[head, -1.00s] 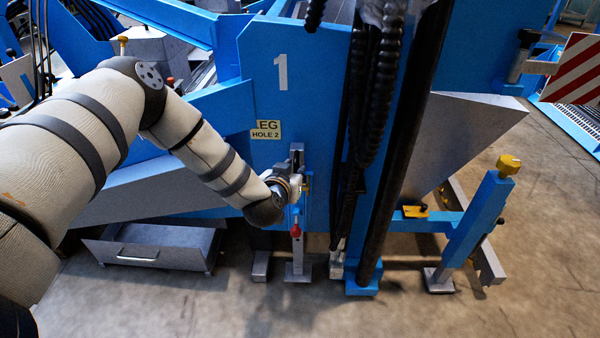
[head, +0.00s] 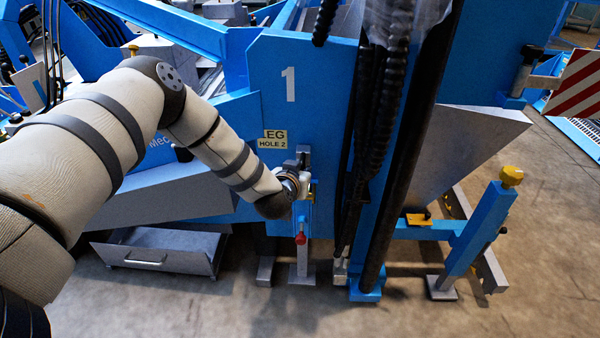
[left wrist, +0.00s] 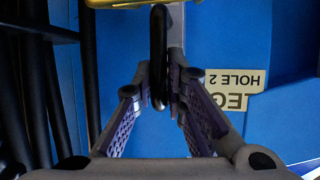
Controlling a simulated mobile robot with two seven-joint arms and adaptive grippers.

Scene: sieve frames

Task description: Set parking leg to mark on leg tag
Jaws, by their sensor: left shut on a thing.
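The parking leg (head: 302,262) is a grey upright on a flat foot, below and right of the tag, with a red knob (head: 300,239) partway down. My left gripper (head: 304,186) is at its upper part. In the left wrist view its fingers (left wrist: 166,88) are shut on a black handle (left wrist: 158,45). The leg's holes are hidden or too small to tell.
Black hoses (head: 372,130) hang just right of my left gripper. A blue post with a yellow cap (head: 480,230) stands further right. A grey open drawer (head: 155,250) is at lower left. The floor in front is clear.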

